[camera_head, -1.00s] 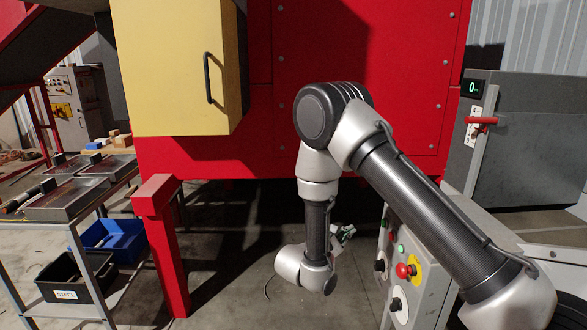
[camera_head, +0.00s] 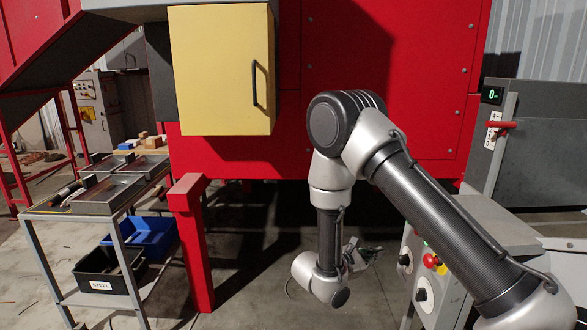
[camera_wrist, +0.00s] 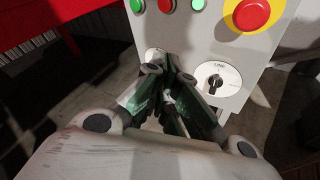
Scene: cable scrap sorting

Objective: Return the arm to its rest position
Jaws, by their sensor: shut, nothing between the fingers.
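My arm (camera_head: 420,210) is bent in front of the red machine, its forearm hanging down to the wrist (camera_head: 322,282). My gripper (camera_wrist: 172,75) is shut and empty in the wrist view, its dark green-and-grey fingers converging in front of a grey control panel (camera_wrist: 205,45). I cannot tell whether the fingertips touch the panel. In the head view the gripper is small and partly hidden behind the wrist.
The panel carries a red emergency button (camera_wrist: 252,12) on yellow and a black selector knob (camera_wrist: 215,84). A red post (camera_head: 192,245) and a trolley with trays (camera_head: 105,190) stand left. A yellow cabinet (camera_head: 222,75) hangs above. Open floor lies below the wrist.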

